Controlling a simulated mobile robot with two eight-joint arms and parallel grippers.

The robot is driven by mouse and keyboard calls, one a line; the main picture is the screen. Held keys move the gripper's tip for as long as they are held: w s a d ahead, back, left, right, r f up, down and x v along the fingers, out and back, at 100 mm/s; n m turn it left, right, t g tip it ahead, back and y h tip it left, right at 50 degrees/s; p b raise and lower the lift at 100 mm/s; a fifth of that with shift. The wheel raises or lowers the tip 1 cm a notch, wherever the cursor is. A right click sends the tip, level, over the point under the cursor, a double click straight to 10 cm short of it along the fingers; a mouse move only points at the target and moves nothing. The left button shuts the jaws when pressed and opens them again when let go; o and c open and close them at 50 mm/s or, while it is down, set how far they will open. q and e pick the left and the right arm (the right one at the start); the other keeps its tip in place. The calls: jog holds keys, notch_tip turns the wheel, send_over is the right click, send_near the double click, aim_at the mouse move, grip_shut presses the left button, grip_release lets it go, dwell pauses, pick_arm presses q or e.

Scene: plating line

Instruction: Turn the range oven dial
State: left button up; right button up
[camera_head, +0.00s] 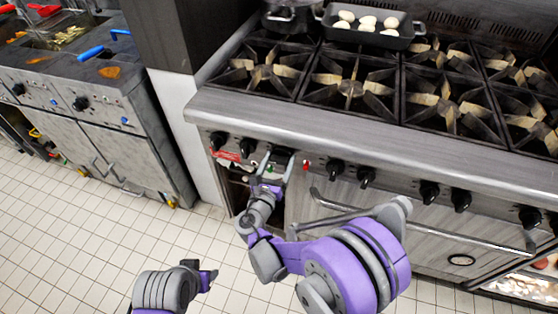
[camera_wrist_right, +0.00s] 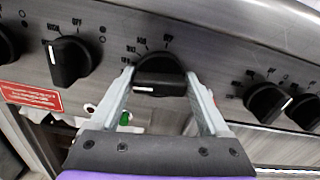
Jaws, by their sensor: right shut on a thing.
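A black range dial (camera_wrist_right: 160,75) sits on the sloped grey control panel, in the middle of the right wrist view.
Other black knobs (camera_wrist_right: 70,62) flank the dial on the panel. A red label (camera_wrist_right: 30,97) and a green light (camera_wrist_right: 125,118) are close by. An oven door handle (camera_head: 420,228) projects below. A tray of eggs (camera_head: 372,38) and a pot (camera_head: 290,18) stand on the range.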

jog(key=m, duration=0.9)
jog(key=shift+m+b, duration=0.35)
jog(key=shift+m, duration=0.05)
jog(key=m, duration=0.4)
jog(key=shift+d+f+m, duration=0.1)
jog(key=shift+m, duration=0.2)
jog(key=m, duration=0.5)
jog(key=o, duration=1.2)
jog(key=shift+s, duration=0.15)
